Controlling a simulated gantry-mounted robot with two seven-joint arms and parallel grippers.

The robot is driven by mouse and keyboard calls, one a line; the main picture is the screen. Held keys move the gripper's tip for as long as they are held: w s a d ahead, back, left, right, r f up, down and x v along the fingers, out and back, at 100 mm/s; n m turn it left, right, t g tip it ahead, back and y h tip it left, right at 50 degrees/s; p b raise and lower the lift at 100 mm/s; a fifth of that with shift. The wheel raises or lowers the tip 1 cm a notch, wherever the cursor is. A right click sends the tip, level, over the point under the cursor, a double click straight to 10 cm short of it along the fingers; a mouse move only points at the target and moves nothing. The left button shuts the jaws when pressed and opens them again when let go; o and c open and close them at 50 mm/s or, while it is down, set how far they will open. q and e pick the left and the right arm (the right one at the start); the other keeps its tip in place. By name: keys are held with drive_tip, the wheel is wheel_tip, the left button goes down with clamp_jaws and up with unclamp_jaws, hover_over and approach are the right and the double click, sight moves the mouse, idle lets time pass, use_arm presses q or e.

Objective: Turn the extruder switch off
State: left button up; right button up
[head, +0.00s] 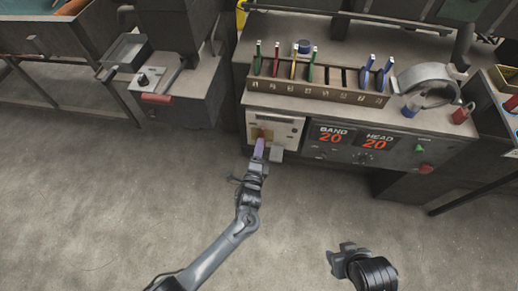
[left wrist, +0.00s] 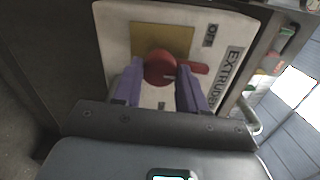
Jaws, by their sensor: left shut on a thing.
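The extruder switch is a red rotary knob (left wrist: 160,68) with a red handle pointing right, on a yellow plate (left wrist: 172,38) in a pale panel (left wrist: 225,75). The panel is marked OFF and EXTRUDER in the left wrist view. In the head view the panel (head: 289,125) is on the machine's front, with the knob mostly hidden by my gripper. My left gripper (head: 260,148) has purple fingers, also in the left wrist view (left wrist: 160,85), one on each side of the knob and shut on it. My right gripper (head: 340,258) is low over the floor, away from the panel; its fingers do not show clearly.
Right of the panel are BAND and HEAD displays (head: 350,138), both reading 20, with a green button (head: 420,148) and a red button (head: 426,169). Above is a tool rack (head: 315,92). A smaller machine (head: 180,95) stands left. The floor in front is clear.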

use_arm(q)
drive_tip(key=shift+n, duration=0.6)
drive_tip(key=o, duration=1.1)
drive_tip(key=shift+c, duration=0.2)
drive_tip(key=s+a+p, duration=0.1)
drive_tip(key=s+p, duration=0.3)
drive_tip(key=s, duration=0.6)
drive_tip(key=shift+s+a, duration=0.35)
drive_tip(key=shift+s+f, duration=0.1)
